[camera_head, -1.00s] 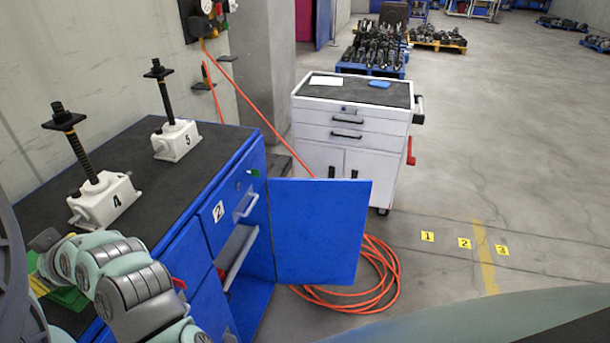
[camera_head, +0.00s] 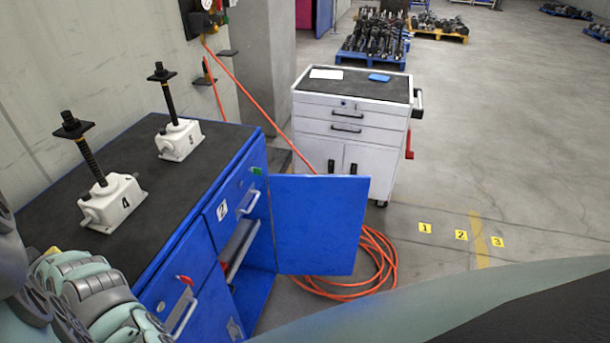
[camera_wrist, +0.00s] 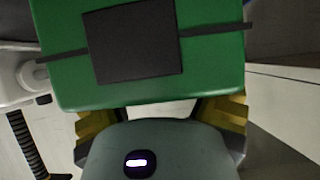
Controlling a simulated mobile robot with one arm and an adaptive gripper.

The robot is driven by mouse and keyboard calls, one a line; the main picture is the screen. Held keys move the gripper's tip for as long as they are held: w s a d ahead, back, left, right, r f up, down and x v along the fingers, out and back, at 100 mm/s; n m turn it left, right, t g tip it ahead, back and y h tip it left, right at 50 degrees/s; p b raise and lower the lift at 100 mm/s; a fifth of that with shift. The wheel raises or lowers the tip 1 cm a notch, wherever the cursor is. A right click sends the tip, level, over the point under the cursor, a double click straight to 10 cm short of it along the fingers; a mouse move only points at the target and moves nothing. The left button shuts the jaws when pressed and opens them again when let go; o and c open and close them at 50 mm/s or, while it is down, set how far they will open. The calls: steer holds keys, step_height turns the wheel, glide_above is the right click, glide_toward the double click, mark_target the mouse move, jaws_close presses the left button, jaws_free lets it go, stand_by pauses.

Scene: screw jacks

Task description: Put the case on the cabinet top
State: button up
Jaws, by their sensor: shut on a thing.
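The green case (camera_wrist: 215,70) has a dark square panel and a dark strap, and fills the upper part of the wrist view. My gripper (camera_wrist: 162,112) is shut on it, with a yellow finger at each side. In the head view the case is hidden behind my arm at the lower left. The blue cabinet's dark top (camera_head: 185,190) lies beside my arm. I cannot tell whether the case touches it.
Two white screw jacks, marked 4 (camera_head: 112,205) and 5 (camera_head: 180,140), stand on the cabinet top along the wall side. A blue cabinet door (camera_head: 318,225) hangs open. An orange hose (camera_head: 380,265) coils on the floor. A white tool trolley (camera_head: 350,125) stands behind.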

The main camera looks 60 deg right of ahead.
steer(key=shift+f, duration=0.6)
steer(key=shift+f, duration=0.1)
steer(key=o, duration=1.2)
steer(key=shift+o, duration=0.2)
